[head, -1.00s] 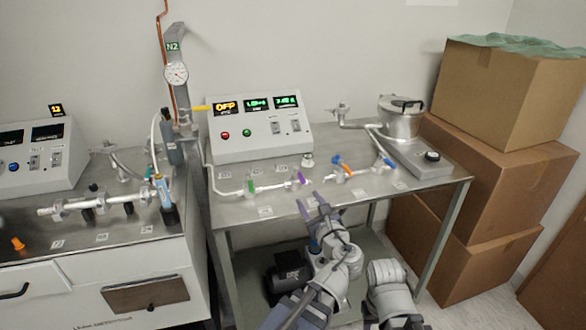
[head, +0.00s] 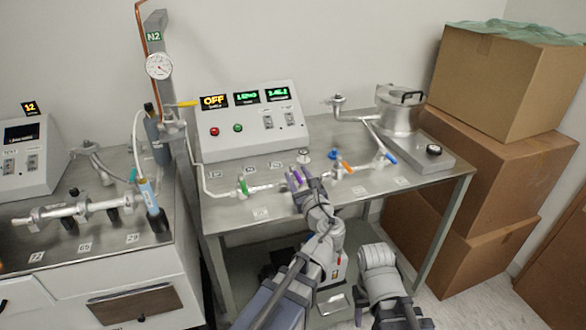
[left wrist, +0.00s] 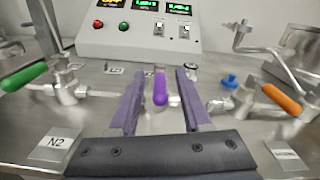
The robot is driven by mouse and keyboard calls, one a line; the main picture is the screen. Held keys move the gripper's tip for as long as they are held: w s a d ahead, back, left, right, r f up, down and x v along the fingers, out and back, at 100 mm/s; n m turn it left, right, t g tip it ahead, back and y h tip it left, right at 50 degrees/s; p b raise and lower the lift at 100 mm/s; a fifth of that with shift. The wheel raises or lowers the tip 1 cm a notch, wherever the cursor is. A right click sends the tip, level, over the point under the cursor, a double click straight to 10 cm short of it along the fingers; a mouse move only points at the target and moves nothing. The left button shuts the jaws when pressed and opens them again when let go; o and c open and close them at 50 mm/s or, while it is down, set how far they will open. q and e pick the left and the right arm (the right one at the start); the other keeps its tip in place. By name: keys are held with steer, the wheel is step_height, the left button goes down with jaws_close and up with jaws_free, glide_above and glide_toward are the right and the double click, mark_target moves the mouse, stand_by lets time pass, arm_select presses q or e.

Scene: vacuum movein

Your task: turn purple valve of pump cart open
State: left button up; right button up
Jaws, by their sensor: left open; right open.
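My left gripper (head: 304,176) is open at the handle. In the left wrist view the purple handle (left wrist: 160,88) points toward the camera between the two spread fingers of the left gripper (left wrist: 163,100), with a gap on each side. Only grey links of my right arm show at the lower right of the head view; its fingers are not seen.
A green valve handle (head: 243,186) is left of the purple one; orange (head: 348,167) and blue (head: 391,158) handles are right. A control box (head: 250,122) stands behind. Cardboard boxes (head: 480,180) are stacked right of the cart, and another bench (head: 150,250) is left.

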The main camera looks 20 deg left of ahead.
mark_target(296, 173)
arm_select(q)
steer(key=shift+x, duration=2)
jaws_close()
